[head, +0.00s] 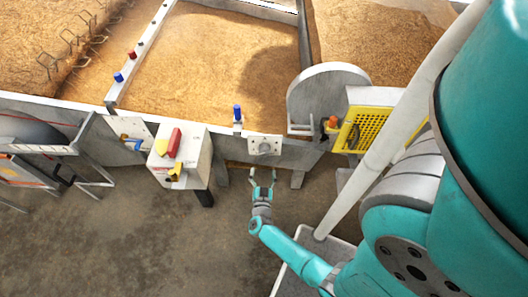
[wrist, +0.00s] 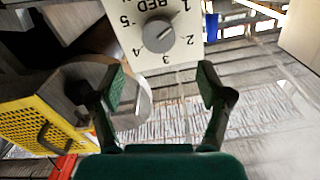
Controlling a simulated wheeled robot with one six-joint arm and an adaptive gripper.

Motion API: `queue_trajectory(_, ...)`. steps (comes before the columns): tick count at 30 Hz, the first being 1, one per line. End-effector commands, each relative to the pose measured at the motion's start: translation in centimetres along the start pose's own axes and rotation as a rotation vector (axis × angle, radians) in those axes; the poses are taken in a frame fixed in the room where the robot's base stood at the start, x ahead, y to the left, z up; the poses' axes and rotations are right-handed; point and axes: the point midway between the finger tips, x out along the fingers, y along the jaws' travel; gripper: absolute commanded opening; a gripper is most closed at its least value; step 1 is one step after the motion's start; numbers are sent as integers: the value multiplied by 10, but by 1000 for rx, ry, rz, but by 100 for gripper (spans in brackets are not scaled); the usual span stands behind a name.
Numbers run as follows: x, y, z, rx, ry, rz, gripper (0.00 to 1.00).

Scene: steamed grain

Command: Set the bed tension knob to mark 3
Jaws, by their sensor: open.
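The bed tension knob (wrist: 158,34) is a round grey dial on a white plate (wrist: 133,42) marked 1 to 5, seen upside down in the wrist view. A pale line on the knob seems to slant towards mark 1, but it is too small to be sure. In the head view the knob (head: 265,148) sits on its plate on the side of the grain bed. My gripper (wrist: 161,82) is open and empty, its fingertips apart and short of the knob. In the head view my gripper (head: 262,176) is in front of and below the plate.
A white box (head: 190,155) with red and yellow handles stands left of the plate. A yellow perforated guard (head: 368,130) is to the right, near an orange knob (head: 332,121). A blue-capped post (head: 237,113) rises above the bed wall. Floor in front is clear.

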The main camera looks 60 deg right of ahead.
Motion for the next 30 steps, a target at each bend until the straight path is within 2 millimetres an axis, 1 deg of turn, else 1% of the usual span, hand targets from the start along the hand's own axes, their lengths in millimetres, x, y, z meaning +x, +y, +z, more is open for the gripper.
queue_trajectory(5, 11, 1, 1, 0, 2, 14, 78)
queue_trajectory(8, 23, 2, 1, 1, 2, 15, 78)
queue_trajectory(15, 66, 2, 0, 0, 2, 14, 78)
queue_trajectory(21, 95, 2, 0, 0, 2, 12, 78)
queue_trajectory(25, 105, 2, 1, -1, 1, 10, 78)
queue_trajectory(30, 111, 2, 1, 0, 0, 10, 78)
